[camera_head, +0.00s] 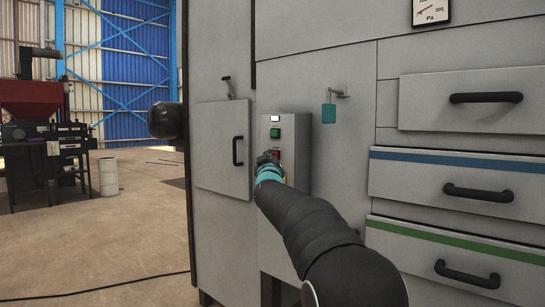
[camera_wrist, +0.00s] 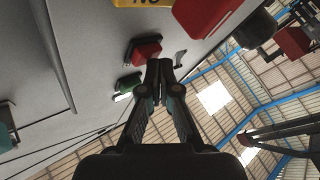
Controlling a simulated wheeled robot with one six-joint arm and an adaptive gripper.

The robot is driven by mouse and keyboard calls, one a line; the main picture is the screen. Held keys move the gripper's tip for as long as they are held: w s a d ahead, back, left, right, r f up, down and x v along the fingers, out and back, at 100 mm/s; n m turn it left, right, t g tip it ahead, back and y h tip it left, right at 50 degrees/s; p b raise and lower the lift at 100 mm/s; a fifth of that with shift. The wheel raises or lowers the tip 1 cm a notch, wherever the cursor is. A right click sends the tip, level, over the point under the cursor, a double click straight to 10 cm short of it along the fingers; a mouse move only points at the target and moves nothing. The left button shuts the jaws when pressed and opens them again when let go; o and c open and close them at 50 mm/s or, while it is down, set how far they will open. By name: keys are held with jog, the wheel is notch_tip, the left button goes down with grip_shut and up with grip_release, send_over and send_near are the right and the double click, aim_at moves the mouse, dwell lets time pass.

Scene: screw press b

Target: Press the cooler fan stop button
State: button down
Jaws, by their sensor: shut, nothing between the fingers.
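The grey control box (camera_head: 296,150) is mounted on the machine's front, with a small lit display (camera_head: 275,118) at its top. Below that is a green button (camera_head: 274,133), which also shows in the wrist view (camera_wrist: 130,83). Under the green one is a red button (camera_head: 277,153), seen in the wrist view (camera_wrist: 143,51) just left of the fingertips. My gripper (camera_wrist: 158,66) is shut and empty, its tips very close to the red button. I cannot tell whether they touch it. In the head view my gripper (camera_head: 268,159) partly covers the lower box.
In the wrist view a larger red part (camera_wrist: 203,14) and a yellow label (camera_wrist: 143,3) sit near the fingertips. A cabinet door (camera_head: 220,150) with a black handle is left of the box. A teal tag (camera_head: 328,113) hangs to the right, near drawers with protruding handles (camera_head: 479,193).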

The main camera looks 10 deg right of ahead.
jog(key=shift+s+a, duration=0.35)
jog(key=shift+a, duration=0.15)
jog(key=shift+s+a+p, duration=0.3)
jog(key=shift+s+a, duration=0.45)
jog(key=shift+a, duration=0.3)
jog(key=shift+s+a+p, duration=0.3)
jog(key=shift+s+a, duration=0.45)
jog(key=shift+a, duration=0.25)
